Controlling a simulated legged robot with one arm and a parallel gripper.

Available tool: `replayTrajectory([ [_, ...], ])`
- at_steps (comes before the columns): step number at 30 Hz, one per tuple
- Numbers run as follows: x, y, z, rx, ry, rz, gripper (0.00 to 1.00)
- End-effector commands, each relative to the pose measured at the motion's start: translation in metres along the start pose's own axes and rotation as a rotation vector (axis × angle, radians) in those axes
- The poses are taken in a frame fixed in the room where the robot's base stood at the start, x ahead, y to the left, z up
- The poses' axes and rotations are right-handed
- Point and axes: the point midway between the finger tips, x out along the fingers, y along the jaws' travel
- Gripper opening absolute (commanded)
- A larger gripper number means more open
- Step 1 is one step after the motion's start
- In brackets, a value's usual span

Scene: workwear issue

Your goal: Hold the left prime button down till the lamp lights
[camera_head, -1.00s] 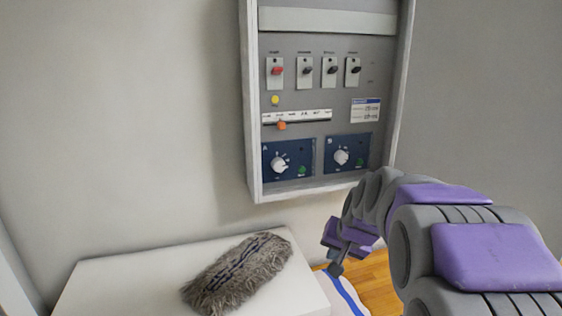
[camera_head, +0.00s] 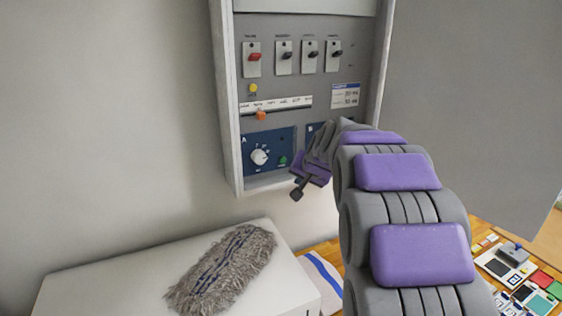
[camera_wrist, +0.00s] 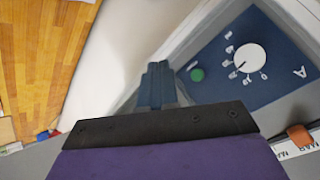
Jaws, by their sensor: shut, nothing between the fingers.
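The left panel A (camera_head: 249,142) is dark blue with a white knob (camera_head: 260,157) and a small green button (camera_head: 283,160) at its lower right. In the wrist view the green button (camera_wrist: 197,75) lies just right of my gripper's fingertips (camera_wrist: 157,70), with a gap in the picture, beside the white knob (camera_wrist: 250,57). My gripper (camera_head: 297,193) is shut and empty, in front of the cabinet's lower edge, below and right of the button. No lit lamp can be made out on panel A. Panel B (camera_head: 313,131) is mostly hidden behind my arm.
The cabinet's frame (camera_head: 228,120) surrounds the panels. Above them are an orange slider (camera_head: 261,116), a yellow button (camera_head: 253,88) and several switches, one red (camera_head: 254,57). A fluffy grey mop head (camera_head: 222,270) lies on a white box (camera_head: 80,290) below. Small items lie at lower right.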

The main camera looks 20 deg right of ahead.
Motion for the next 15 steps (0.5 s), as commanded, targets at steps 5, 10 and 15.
replayTrajectory([
  [5, 0.004, 0.000, -0.005, 0.002, -0.002, 0.001, 0.00],
  [10, 0.013, -0.006, -0.014, 0.001, -0.001, 0.000, 0.00],
  [15, 0.028, -0.018, -0.023, 0.001, -0.003, 0.001, 0.00],
])
